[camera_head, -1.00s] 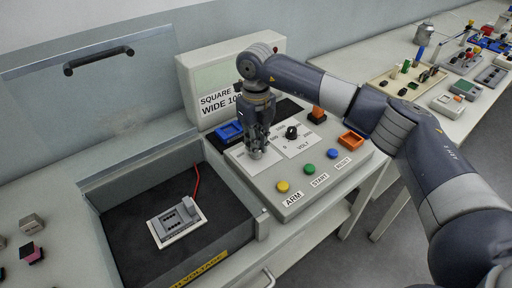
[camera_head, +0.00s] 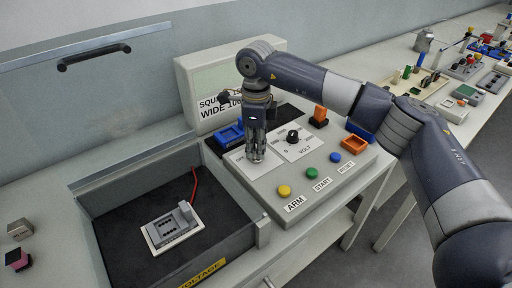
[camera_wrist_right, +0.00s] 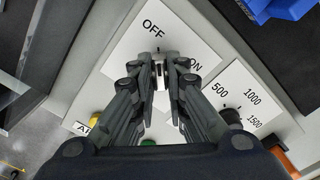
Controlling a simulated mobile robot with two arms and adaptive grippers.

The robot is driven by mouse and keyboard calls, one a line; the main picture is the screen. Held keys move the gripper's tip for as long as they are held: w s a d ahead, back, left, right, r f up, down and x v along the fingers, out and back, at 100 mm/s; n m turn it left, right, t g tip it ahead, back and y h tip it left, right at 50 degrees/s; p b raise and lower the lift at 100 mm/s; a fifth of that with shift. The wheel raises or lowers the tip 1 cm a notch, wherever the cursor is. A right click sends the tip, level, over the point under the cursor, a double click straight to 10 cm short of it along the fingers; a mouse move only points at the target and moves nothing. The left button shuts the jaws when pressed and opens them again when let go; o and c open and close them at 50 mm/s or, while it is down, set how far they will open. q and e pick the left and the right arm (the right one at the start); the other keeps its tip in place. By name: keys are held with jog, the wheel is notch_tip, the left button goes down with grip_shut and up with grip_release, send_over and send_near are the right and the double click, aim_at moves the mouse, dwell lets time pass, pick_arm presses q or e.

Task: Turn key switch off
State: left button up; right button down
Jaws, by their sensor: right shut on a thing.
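The key switch (camera_wrist_right: 160,70) sits on a white label plate (camera_wrist_right: 125,52) marked OFF and ON. In the right wrist view its small grey key shows between my fingertips, below the word OFF and left of ON. Which mark it points to, I cannot tell. My right gripper (camera_head: 256,157) points down onto the plate on the sloped control panel (camera_head: 270,200). In the right wrist view the right gripper (camera_wrist_right: 162,88) is shut on the key. In the head view the fingers hide the key. My left gripper is out of view.
Right of the plate is a black VOLT dial (camera_head: 293,136). Yellow (camera_head: 284,190), green (camera_head: 312,173) and blue (camera_head: 335,157) buttons line the panel front. A blue connector (camera_head: 229,134) lies behind left. An open test box (camera_head: 115,235) with a raised lid stands left.

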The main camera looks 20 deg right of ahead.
jog(key=shift+n, duration=0.3)
jog(key=c, duration=1.6)
grip_release()
jog(key=shift+r, duration=0.15)
notch_tip(320, 180, up, 12)
